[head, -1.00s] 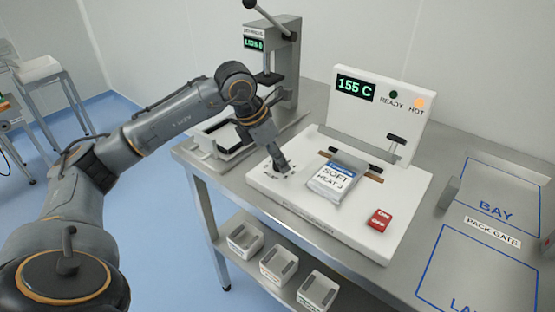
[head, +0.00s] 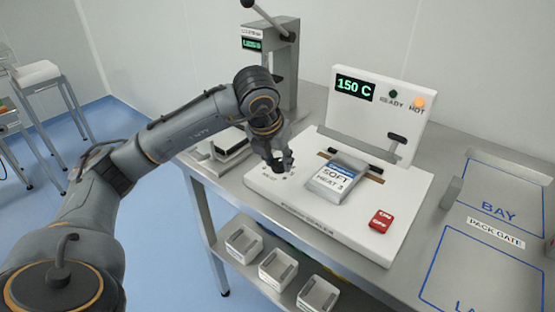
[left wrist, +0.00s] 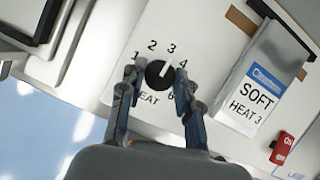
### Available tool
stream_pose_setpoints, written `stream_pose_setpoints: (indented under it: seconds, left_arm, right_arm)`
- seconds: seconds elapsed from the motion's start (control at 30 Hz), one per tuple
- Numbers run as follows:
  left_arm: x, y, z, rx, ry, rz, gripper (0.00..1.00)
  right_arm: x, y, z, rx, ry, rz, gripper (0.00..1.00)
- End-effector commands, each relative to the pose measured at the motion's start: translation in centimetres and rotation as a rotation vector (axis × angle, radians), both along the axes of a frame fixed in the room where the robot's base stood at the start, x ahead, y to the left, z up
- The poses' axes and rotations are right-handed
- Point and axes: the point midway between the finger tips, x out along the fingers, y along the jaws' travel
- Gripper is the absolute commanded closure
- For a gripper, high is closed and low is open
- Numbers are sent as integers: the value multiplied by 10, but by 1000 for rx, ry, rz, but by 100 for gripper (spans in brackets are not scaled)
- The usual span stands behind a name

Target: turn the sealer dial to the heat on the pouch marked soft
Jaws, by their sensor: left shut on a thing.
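The sealer (head: 330,222) is a white machine on the steel bench. Its display (head: 354,86) reads 150 C. The dial is a black knob (left wrist: 159,73) ringed by numbers, with 1, 2, 3 and 4 readable and HEAT printed below. The direction of its small pale mark is hard to tell. The pouch (head: 338,176) lies on the sealer, marked SOFT, HEAT 3; it also shows in the left wrist view (left wrist: 250,95). My left gripper (left wrist: 157,76) has its fingers on both sides of the knob, shut on it; the head view shows it pointing down there (head: 280,164). My right gripper is out of view.
The orange HOT lamp (head: 418,103) glows; the READY lamp (head: 393,94) is dark. A red ON/OFF switch (head: 381,220) is at the sealer's front right. A press (head: 272,65) stands behind my left arm. The bay mat (head: 500,190) at right is empty.

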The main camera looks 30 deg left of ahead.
Motion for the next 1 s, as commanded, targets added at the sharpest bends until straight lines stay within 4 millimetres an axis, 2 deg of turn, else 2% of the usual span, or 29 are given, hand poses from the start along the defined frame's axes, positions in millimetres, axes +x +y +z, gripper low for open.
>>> stream_pose_setpoints:
  seconds: [0.53,0.57,0.67,1.0]
  left_arm:
    - [1,0,2,0,-4,29,98]
    - [1,0,2,0,-4,29,65]
    - [1,0,1,1,-4,28,45]
    - [0,0,2,0,-2,27,44]
  right_arm:
    - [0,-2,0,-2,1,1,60]
    - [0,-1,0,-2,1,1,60]
    - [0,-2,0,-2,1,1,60]
    - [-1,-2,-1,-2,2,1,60]
